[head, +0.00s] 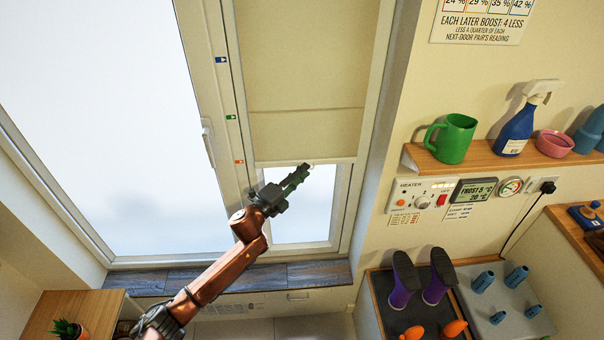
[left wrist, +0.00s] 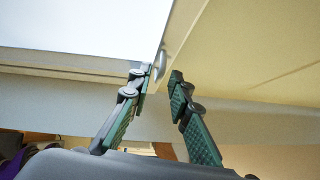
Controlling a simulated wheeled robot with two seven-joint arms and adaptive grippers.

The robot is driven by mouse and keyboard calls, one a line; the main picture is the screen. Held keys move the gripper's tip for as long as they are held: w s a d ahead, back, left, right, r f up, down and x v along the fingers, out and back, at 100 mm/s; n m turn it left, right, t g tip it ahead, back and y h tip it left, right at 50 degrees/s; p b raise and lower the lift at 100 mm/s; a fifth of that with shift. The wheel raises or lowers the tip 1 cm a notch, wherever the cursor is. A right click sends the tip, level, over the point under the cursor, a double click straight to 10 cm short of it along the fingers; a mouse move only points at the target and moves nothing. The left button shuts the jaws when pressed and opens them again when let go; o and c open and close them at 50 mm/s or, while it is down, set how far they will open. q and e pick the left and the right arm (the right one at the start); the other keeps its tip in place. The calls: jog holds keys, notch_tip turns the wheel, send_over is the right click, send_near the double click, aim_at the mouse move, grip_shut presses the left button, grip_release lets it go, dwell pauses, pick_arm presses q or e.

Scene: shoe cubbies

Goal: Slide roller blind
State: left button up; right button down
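The cream roller blind (head: 306,118) covers most of the right-hand window, and its bottom bar (head: 270,162) hangs roughly level with the orange marker (head: 239,161) on the frame. Blue (head: 221,59) and green (head: 231,117) markers sit higher on that frame. My left gripper (head: 302,172) is at the bar, in front of the bare pane. In the left wrist view, its fingers (left wrist: 162,77) are apart, with a small silver pull (left wrist: 160,64) on the blind's edge just beyond the tips, nearer the left finger. Contact cannot be told. My right gripper is out of view.
A shelf (head: 480,172) with a green mug (head: 453,138), blue spray bottle (head: 519,125) and pink bowl (head: 554,143) juts out at right, above a heater panel (head: 423,196). Purple boots (head: 404,281) stand below. A window handle (head: 208,142) is on the frame left of the blind.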

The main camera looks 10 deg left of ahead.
pick_arm(q)
jog(key=shift+o, duration=0.3)
jog(key=shift+a, duration=0.1)
jog(key=v, duration=1.2)
jog(key=shift+w, duration=0.1)
